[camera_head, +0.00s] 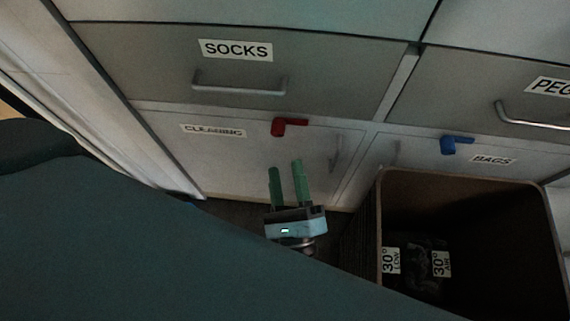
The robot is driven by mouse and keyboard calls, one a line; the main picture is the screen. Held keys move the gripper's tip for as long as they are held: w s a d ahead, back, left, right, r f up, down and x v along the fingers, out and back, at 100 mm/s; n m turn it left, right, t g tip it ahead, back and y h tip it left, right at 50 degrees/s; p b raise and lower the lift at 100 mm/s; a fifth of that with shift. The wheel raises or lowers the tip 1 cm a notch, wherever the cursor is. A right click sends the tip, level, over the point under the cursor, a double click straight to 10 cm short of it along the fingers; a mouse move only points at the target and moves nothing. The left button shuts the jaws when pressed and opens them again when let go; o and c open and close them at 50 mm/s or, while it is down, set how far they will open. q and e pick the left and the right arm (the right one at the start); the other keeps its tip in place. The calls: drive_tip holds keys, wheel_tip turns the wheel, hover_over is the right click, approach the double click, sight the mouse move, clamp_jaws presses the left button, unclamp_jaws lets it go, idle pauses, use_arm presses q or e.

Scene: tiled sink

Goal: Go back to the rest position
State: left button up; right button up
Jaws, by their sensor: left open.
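My left gripper (286,168) shows near the middle of the head view, with its two green fingers pointing up the picture. The fingers are apart and nothing shows between them. It is in front of the lower part of the cabinet door labelled CLEANING (235,150). My dark arm covers the lower left of the view and hides what is behind it. My right gripper does not show.
A brown open bin (379,220) stands right of the gripper, with dark contents and labelled pieces inside. Above are a SOCKS drawer (150,65) and a drawer with a partly cut-off label. A red latch (280,127) and a blue latch (450,145) sit on the cabinet.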

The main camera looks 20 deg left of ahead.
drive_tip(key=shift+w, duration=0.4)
